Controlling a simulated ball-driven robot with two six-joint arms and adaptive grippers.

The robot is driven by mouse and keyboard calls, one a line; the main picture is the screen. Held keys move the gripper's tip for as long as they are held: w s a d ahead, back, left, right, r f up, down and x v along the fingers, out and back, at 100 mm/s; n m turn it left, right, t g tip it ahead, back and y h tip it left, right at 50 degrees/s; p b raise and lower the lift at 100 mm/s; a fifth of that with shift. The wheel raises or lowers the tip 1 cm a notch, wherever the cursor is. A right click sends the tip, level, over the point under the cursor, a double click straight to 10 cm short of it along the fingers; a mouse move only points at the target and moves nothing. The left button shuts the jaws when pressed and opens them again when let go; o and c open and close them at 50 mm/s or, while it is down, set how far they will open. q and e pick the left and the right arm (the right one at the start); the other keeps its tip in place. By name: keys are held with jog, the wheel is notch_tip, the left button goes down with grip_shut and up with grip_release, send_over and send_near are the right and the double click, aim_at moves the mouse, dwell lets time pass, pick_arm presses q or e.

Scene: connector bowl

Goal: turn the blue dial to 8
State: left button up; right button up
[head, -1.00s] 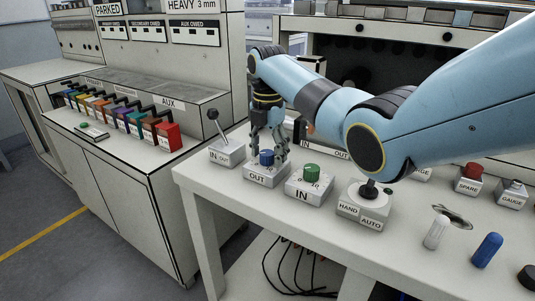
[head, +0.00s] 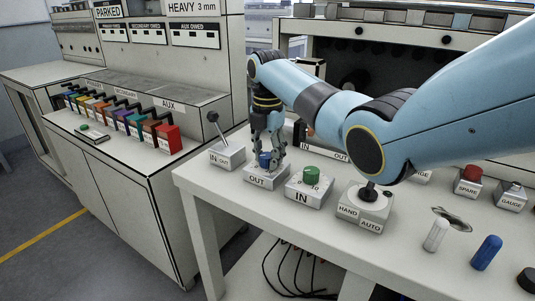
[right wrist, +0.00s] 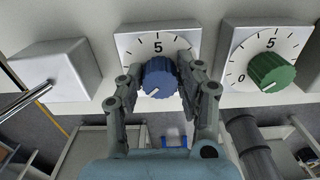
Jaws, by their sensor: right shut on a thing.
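The blue dial (head: 265,159) sits on a grey box labelled OUT near the left end of the white bench. In the right wrist view the blue dial (right wrist: 159,78) stands on a white scale plate (right wrist: 187,40) marked with a 5 at its top edge. A white pointer line on the dial points to the lower left of the picture. My right gripper (head: 268,155) is over the dial from above; in the right wrist view my right gripper (right wrist: 160,80) has its fingers closed on either side of the dial. Other scale numbers are hidden by the fingers. My left gripper is not in view.
A green dial (head: 311,174) labelled IN stands just right of the blue one. A lever box (head: 227,155) stands close on its left. A HAND/AUTO joystick box (head: 365,207) is further right. White and blue cylinders (head: 487,252) are near the front edge.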

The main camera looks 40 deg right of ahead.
jog(key=m+p, duration=0.4)
jog(key=shift+r, duration=0.25)
jog(key=m+p, duration=0.2)
jog(key=m, duration=0.1)
jog(key=shift+s+m, duration=0.1)
jog(key=shift+m, duration=0.2)
jog(key=m+p, duration=0.2)
jog(key=m, duration=0.3)
jog(key=shift+f+m+p, duration=0.15)
jog(key=shift+m+p, duration=0.15)
jog(key=shift+p, duration=0.05)
jog(key=m+p, duration=0.1)
jog(key=m, duration=0.4)
jog(key=shift+s+a, duration=0.1)
jog(key=m+p, duration=0.1)
jog(key=m, duration=0.4)
jog(key=shift+m, duration=0.4)
jog(key=m, duration=0.6)
jog(key=shift+a, duration=0.15)
jog(key=m, duration=0.6)
jog(key=shift+m, duration=0.4)
jog(key=m, duration=0.5)
jog(key=shift+w+m, duration=0.25)
jog(key=shift+m, duration=0.35)
